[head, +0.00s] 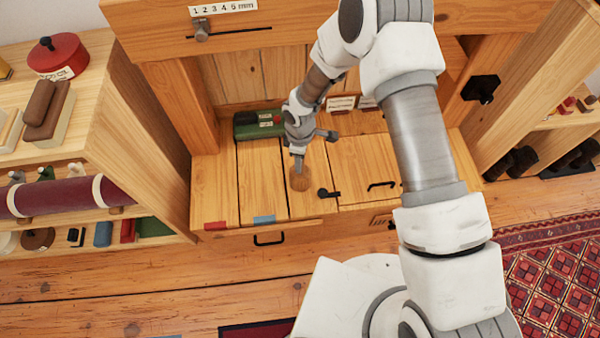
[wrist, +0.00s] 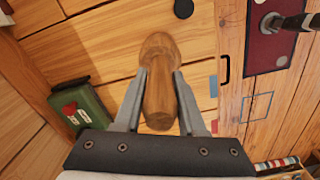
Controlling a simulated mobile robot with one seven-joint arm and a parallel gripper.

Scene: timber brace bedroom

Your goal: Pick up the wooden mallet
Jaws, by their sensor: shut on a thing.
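The wooden mallet (head: 299,180) is on or just above the plank top of the low wooden bench in the head view. In the wrist view the mallet (wrist: 158,92) is a brown rounded wooden piece, wider at its far end. My gripper (head: 299,160) reaches down to it from above. In the wrist view the two fingers of my gripper (wrist: 158,82) are shut on it, one on each side. I cannot tell whether it still touches the bench.
A green box (head: 258,124) lies left of my gripper on the bench (head: 255,185). A small black knob (head: 328,193) and a black handle (head: 381,185) are to the right. Shelves (head: 150,130) stand close on the left. A patterned rug (head: 560,280) lies at the right.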

